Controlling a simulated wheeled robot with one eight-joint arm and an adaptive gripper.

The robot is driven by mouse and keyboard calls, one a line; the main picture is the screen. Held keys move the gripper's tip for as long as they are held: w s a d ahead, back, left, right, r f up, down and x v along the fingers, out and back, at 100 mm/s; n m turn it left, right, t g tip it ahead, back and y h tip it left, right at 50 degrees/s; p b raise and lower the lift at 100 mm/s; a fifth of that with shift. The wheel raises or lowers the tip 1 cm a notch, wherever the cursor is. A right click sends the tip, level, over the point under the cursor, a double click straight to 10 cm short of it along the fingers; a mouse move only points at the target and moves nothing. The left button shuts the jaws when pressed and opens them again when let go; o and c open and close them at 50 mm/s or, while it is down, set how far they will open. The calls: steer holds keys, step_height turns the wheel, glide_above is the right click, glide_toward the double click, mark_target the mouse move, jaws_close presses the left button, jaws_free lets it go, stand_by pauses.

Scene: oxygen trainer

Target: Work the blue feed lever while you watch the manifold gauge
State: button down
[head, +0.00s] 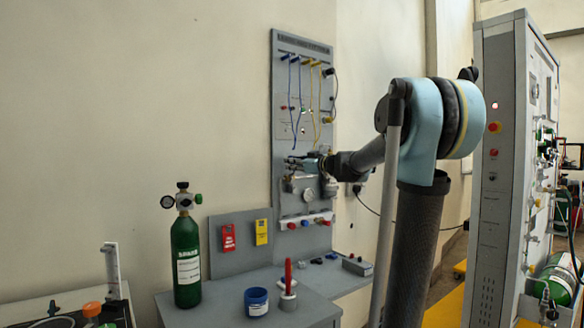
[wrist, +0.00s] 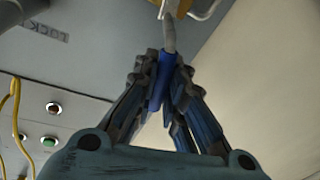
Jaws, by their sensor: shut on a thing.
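My gripper (head: 305,163) is at the lower part of the grey wall panel in the head view, reaching in from the right. In the wrist view my gripper (wrist: 165,85) is shut on the blue feed lever (wrist: 165,70), with its fingers on both sides of the blue grip. The lever's grey stem runs up to a brass-coloured fitting at the top edge. In the head view the lever is too small to make out behind the fingers. A round, pale manifold gauge (head: 309,195) sits just below my gripper; its needle is too small to read.
A grey bench (head: 240,285) below holds a green cylinder (head: 185,250), a blue cup (head: 256,301) and a red-handled tool (head: 288,277) in a holder. Yellow and blue hoses hang on the panel (head: 283,130) above. A tall grey cabinet (head: 497,190) stands right of my arm.

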steer(key=shift+w+d+r+m+t, duration=0.15)
steer(key=shift+w+d+m, duration=0.3)
steer(key=shift+m, duration=0.45)
steer(key=shift+w+d+m+t, duration=0.25)
steer(key=shift+d+m, duration=0.25)
steer(key=shift+m, duration=0.4)
steer(key=c, duration=1.6)
jaws_free()
steer(key=shift+c, duration=0.2)
steer(key=v, duration=1.2)
steer(key=shift+w, duration=0.1)
